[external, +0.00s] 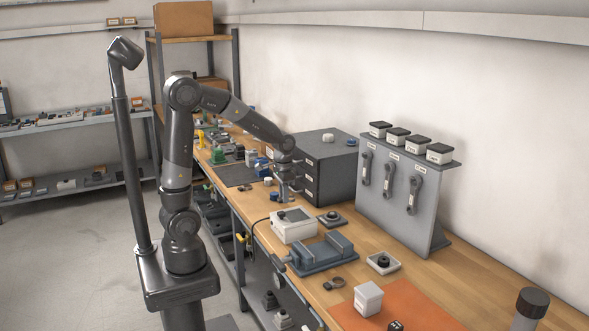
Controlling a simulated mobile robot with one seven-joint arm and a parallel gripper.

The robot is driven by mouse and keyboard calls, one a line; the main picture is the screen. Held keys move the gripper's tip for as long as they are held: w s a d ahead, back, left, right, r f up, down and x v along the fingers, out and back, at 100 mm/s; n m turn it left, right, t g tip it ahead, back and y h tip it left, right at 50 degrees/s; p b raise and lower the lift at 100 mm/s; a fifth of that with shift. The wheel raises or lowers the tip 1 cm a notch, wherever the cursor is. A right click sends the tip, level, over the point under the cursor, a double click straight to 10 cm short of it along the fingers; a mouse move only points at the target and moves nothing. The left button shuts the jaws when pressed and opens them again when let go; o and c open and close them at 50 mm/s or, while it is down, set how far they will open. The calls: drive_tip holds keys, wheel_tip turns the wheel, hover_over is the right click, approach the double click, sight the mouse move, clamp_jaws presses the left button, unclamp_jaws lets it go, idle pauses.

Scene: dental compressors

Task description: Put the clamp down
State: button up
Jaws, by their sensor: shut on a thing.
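My gripper (285,193) hangs from the arm over the workbench, in front of the dark grey drawer cabinet. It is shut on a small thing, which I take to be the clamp. The held thing is too small and too much covered by the fingers for its shape to be made out. I cannot tell whether it touches the bench.
The dark drawer cabinet (325,165) stands close behind my gripper. A white box device (293,225) and a blue-grey vise (322,254) stand nearer. A panel with handles (400,190) stands right. An orange mat (400,302) lies in front; bare wood shows between things.

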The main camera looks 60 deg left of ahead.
drive_tip(key=shift+w+d, duration=0.15)
drive_tip(key=shift+w, duration=0.1)
drive_tip(key=w+f, duration=0.1)
drive_tip(key=w, duration=0.4)
drive_tip(key=w+d+f+m, duration=0.1)
drive_tip(key=w+f, duration=0.1)
drive_tip(key=w, duration=0.4)
drive_tip(key=w+f+m, duration=0.1)
drive_tip(key=w+f, duration=0.1)
drive_tip(key=w, duration=0.3)
drive_tip(key=shift+w+d+f, duration=0.15)
drive_tip(key=shift+d, duration=0.05)
